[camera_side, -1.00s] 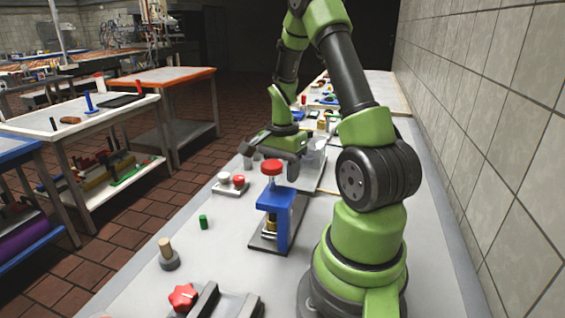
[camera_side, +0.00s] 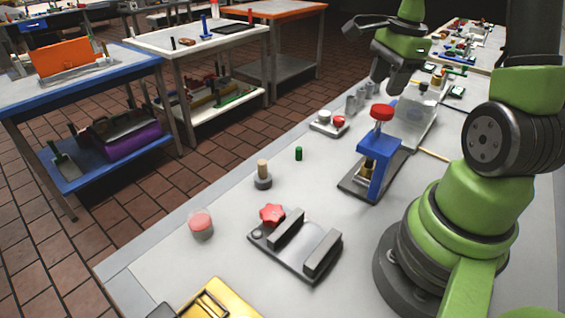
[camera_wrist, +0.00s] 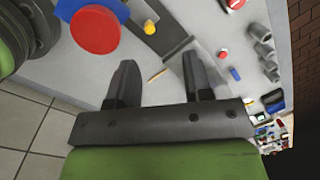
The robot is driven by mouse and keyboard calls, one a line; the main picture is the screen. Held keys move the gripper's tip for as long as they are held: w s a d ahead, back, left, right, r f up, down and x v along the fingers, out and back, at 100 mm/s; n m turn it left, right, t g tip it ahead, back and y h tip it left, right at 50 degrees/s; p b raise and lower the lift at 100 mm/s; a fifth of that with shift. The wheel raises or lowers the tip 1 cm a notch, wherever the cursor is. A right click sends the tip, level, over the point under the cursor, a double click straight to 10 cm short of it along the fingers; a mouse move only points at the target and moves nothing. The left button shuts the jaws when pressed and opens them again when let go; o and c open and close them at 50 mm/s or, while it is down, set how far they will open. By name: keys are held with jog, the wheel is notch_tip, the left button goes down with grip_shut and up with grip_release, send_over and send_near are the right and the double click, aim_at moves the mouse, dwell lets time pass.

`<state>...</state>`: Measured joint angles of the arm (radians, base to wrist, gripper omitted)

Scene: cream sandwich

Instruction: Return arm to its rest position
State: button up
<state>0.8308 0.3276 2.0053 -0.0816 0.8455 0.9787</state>
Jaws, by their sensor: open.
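My gripper (camera_side: 375,52) is in the upper right of the side view, in the air above and behind the blue press (camera_side: 374,168). In the wrist view my gripper (camera_wrist: 163,80) has its two dark fingers wide apart with nothing between them. The press has a red round knob (camera_side: 382,112) on top and stands upright on a dark base plate. The red knob also shows large at the upper left of the wrist view (camera_wrist: 95,30), apart from the fingers. My green and black arm rises from its base at the right of the side view.
A clear box (camera_side: 412,128) stands behind the press. A black fixture with two bars (camera_side: 307,252), a red star knob (camera_side: 272,214), a red-topped cylinder (camera_side: 201,224), a peg (camera_side: 263,172) and a green cylinder (camera_side: 298,154) occupy the bench. Bare bench lies between them.

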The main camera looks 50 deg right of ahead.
jog(key=a+r+n+t, duration=0.3)
jog(key=a+r+n, duration=0.6)
jog(key=a, duration=0.4)
jog(key=s+a+r+n+t+y, duration=0.2)
jog(key=s+a+n, duration=0.4)
jog(key=a+n, duration=0.3)
jog(key=shift+a+n+t, duration=0.35)
jog(key=shift+n+t, duration=0.05)
jog(key=shift+n, duration=0.8)
jog(key=shift+r, duration=0.1)
